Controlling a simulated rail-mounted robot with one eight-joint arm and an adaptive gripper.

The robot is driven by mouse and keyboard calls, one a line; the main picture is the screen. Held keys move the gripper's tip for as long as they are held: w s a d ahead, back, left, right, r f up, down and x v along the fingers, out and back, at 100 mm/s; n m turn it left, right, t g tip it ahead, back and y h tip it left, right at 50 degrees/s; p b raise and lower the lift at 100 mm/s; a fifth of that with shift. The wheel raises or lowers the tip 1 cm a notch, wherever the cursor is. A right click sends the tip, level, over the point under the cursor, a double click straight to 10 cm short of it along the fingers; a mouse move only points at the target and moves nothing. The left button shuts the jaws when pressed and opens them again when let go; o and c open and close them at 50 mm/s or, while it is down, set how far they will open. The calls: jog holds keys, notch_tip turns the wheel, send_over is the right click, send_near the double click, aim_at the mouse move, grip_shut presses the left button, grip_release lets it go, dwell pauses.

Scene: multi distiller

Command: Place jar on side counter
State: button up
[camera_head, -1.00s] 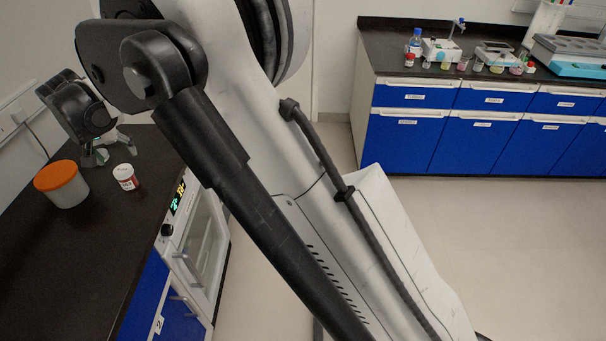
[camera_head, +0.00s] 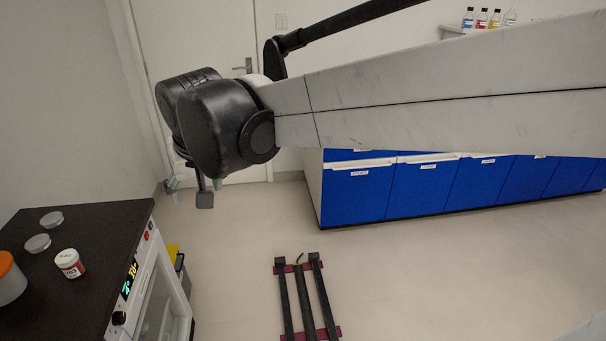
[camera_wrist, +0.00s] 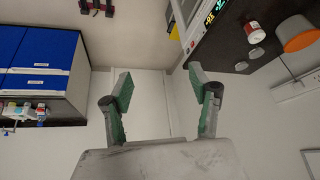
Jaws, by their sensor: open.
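A small white jar with a red label (camera_head: 69,264) stands upright on the dark counter (camera_head: 105,235) at the left of the head view. A larger white tub with an orange lid (camera_head: 10,285) stands left of it, cut off by the picture edge. Both show upside down at the upper right of the wrist view, the jar (camera_wrist: 253,27) next to the orange lid (camera_wrist: 299,34). My gripper (camera_wrist: 162,87) is open and empty, its green-grey fingers wide apart. In the head view my gripper (camera_head: 195,186) is beyond the counter's far edge, clear of the jar.
Two round, flat grey dishes (camera_head: 38,243) lie on the dark counter near the jar. A white-fronted appliance (camera_head: 155,285) is under its right side. Blue cabinets (camera_head: 420,187) line the far wall. A dark-railed floor object (camera_head: 305,300) lies between on open floor.

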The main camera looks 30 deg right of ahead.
jog(key=s+d+f, duration=0.3)
jog(key=s+d, duration=0.2)
jog(key=s, duration=0.4)
jog(key=s+d+f+t, duration=0.1)
jog(key=s+d+f, duration=0.2)
jog(key=s+d, duration=0.3)
jog(key=s, duration=0.3)
jog(key=shift+d+f+m+h, duration=0.15)
jog(key=shift+m+h, duration=0.15)
